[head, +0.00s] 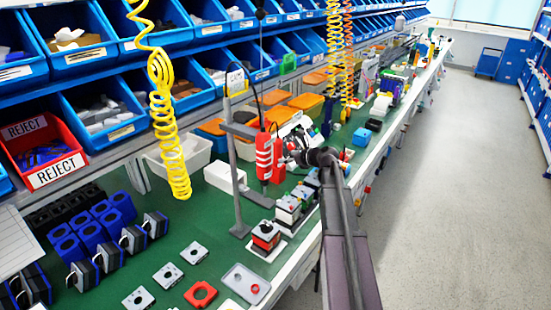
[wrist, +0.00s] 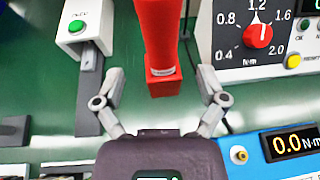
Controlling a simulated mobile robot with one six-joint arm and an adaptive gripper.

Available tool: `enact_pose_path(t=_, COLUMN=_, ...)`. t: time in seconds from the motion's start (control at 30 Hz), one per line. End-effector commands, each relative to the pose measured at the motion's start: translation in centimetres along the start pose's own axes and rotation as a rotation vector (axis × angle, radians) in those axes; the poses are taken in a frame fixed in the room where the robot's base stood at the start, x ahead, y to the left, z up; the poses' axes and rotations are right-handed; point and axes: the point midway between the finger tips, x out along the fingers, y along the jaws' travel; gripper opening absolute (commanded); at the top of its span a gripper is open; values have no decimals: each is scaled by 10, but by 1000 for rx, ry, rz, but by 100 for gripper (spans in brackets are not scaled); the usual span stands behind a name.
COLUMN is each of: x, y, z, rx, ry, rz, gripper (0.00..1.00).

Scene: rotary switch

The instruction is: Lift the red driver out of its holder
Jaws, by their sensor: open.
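The red driver (head: 264,157) stands upright in its holder, a grey stand (head: 236,165) with an upper arm and a base on the green bench. In the wrist view, the driver (wrist: 161,45) comes down from the top edge, with a pale band near its squared end. My gripper (head: 290,153) is just to the right of the driver in the head view. In the wrist view, my gripper (wrist: 160,80) is open, with one finger on each side of the driver and visible gaps to both. How deep the driver sits between the fingers is unclear.
A dial panel with a red knob (wrist: 258,36) is at right in the wrist view. A blue display box (wrist: 285,145) reads 0.0. A green-button box (wrist: 80,27) is at left. A yellow coiled hose (head: 165,100) hangs left of the stand.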

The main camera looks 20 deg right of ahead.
Motion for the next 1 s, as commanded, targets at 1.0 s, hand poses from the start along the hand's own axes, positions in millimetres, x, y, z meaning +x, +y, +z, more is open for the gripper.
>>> enact_pose_path(t=1.0, x=51, y=-2, z=5, rx=1, ry=0, rz=-2, gripper=91)
